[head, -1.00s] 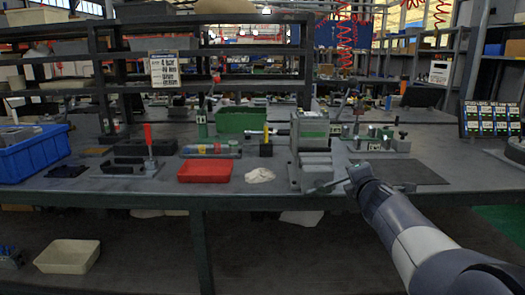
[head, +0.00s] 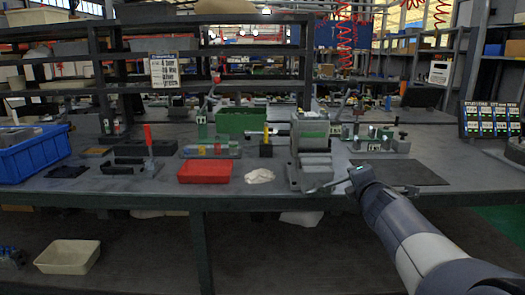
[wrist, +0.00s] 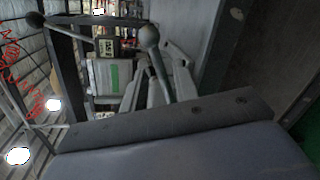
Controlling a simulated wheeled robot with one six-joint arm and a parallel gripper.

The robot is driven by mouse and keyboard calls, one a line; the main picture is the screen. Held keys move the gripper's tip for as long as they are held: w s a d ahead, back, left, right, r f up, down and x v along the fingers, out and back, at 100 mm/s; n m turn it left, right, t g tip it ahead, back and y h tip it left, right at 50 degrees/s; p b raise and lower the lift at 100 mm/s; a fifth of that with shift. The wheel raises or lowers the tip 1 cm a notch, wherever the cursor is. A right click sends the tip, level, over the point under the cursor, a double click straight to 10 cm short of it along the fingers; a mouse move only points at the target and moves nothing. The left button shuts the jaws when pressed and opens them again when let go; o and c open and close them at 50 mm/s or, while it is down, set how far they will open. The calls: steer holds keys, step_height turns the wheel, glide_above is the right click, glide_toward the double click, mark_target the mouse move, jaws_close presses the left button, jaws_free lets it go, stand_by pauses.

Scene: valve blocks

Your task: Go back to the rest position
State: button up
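My arm reaches in from the lower right of the head view. My gripper (head: 364,181) is at its end, above the front edge of the workbench (head: 120,192), just right of a grey-green valve block (head: 311,133). Thin rods show on both sides of the arm's end; I cannot tell whether they are fingers or levers. The wrist view shows the valve block (wrist: 114,77) lying sideways, and a lever with a ball knob (wrist: 149,37) close by. A dark bar crosses in front of the camera. The fingertips are not clear, and nothing is seen held.
A red tray (head: 205,171), a white cloth (head: 260,176), a green bin (head: 241,120) and a blue crate (head: 32,153) are on the bench. A dark mat (head: 408,173) lies right of the arm's end. A small fixture (head: 379,139) stands behind it.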

steer(key=w, duration=0.3)
steer(key=shift+w+d+f, duration=0.15)
steer(key=shift+w+f, duration=0.2)
steer(key=shift+f, duration=0.05)
steer(key=shift+s+d+f+m+y, duration=0.1)
steer(key=shift+d+f+m+y, duration=0.05)
steer(key=shift+f+m+y, duration=0.3)
steer(key=shift+s+h, duration=0.15)
steer(key=shift+h, duration=0.2)
